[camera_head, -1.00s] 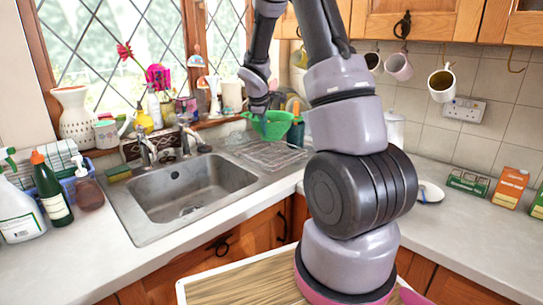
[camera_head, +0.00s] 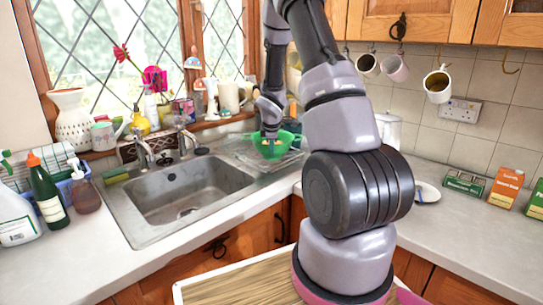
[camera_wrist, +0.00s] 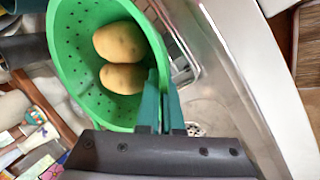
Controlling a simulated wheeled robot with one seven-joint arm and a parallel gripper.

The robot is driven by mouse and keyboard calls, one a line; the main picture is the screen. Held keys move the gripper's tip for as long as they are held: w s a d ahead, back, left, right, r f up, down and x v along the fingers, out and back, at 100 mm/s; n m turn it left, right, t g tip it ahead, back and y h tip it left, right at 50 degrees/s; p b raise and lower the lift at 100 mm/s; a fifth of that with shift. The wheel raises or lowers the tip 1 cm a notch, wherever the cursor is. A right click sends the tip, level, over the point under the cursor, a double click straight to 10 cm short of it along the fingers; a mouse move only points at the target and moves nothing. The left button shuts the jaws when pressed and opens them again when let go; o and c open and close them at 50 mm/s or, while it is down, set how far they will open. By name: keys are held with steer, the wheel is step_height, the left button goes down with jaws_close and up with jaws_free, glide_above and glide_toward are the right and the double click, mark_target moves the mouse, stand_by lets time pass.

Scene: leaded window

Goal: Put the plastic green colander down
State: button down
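The green plastic colander (camera_head: 277,149) is over the ridged drainboard (camera_head: 243,154) to the right of the sink in the head view. I cannot tell whether it rests on the drainboard or hangs just above it. In the wrist view the colander (camera_wrist: 78,75) holds two potatoes (camera_wrist: 121,58). My gripper (camera_head: 269,134) is above the colander's rim in the head view. In the wrist view the fingers of my gripper (camera_wrist: 160,105) are close together on the rim.
The empty steel sink (camera_head: 185,190) lies left of the drainboard. A green bottle (camera_head: 47,190) and a soap dispenser (camera_head: 85,192) stand at the far left. Cartons (camera_head: 505,187) and a white dish (camera_head: 427,192) are on the right counter. The windowsill behind is crowded.

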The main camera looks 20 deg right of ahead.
steer(key=shift+f, duration=1.1)
steer(key=shift+f, duration=0.1)
steer(key=c, duration=1.1)
jaws_free()
steer(key=s+a+r+m, duration=0.25)
steer(key=s+r, duration=0.25)
steer(key=r, duration=0.4)
steer(key=s+a+r+m+t, duration=0.1)
steer(key=s+a+r+m, duration=0.15)
steer(key=s+r, duration=0.4)
steer(key=s+a+r+m, duration=0.2)
steer(key=s+r+m, duration=0.1)
steer(key=r, duration=0.7)
steer(key=s+a+r+m+y, duration=0.1)
steer(key=s+a+r+m, duration=0.1)
steer(key=s, duration=0.4)
steer(key=s+a+r+m+y, duration=0.2)
steer(key=s+a+r+m, duration=0.1)
steer(key=s, duration=0.3)
steer(key=s+a+r+m+t+y, duration=0.1)
steer(key=s+a+r+m, duration=0.2)
steer(key=s, duration=0.3)
steer(key=shift+a+r+m, duration=0.15)
steer(key=shift+a+m, duration=0.45)
steer(key=shift+a, duration=0.25)
